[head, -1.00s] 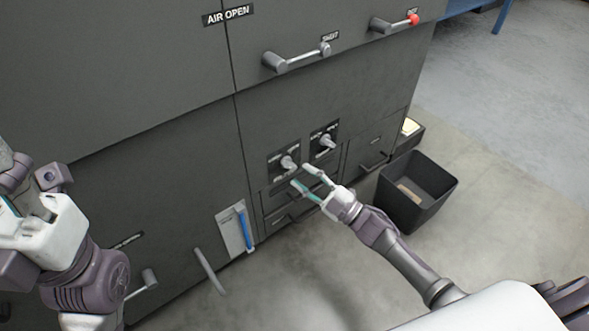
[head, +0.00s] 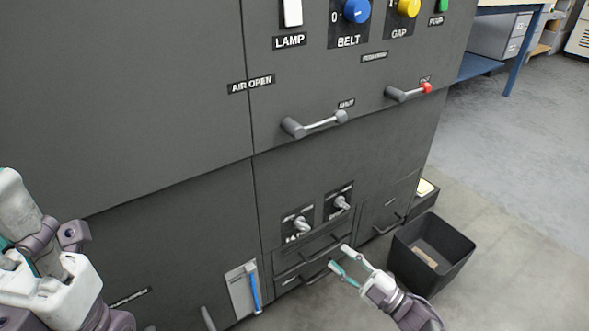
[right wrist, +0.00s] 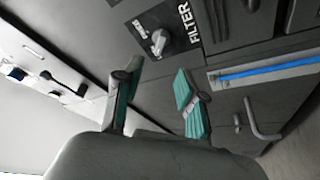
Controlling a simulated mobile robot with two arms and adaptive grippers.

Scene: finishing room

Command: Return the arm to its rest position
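My right gripper (head: 339,256) is low in the head view, in front of the dark cabinet (head: 180,120). Its two teal-padded fingers are apart with nothing between them. It is right of and below two small grey knobs (head: 301,223) (head: 341,203), close to the drawer handles in the picture. In the right wrist view the open fingers (right wrist: 150,76) point toward the cabinet face, below a knob labelled FILTER (right wrist: 159,42). My left arm and gripper (head: 45,285) show only partly at the left edge; the fingers are not clear enough to judge.
Bar handles (head: 314,124) (head: 408,93), one red-tipped, stick out from the cabinet above. A plate with a blue strip (head: 254,288) is at lower left. A black bin (head: 433,253) stands on the floor right of my right gripper. Open floor (head: 520,200) lies further right.

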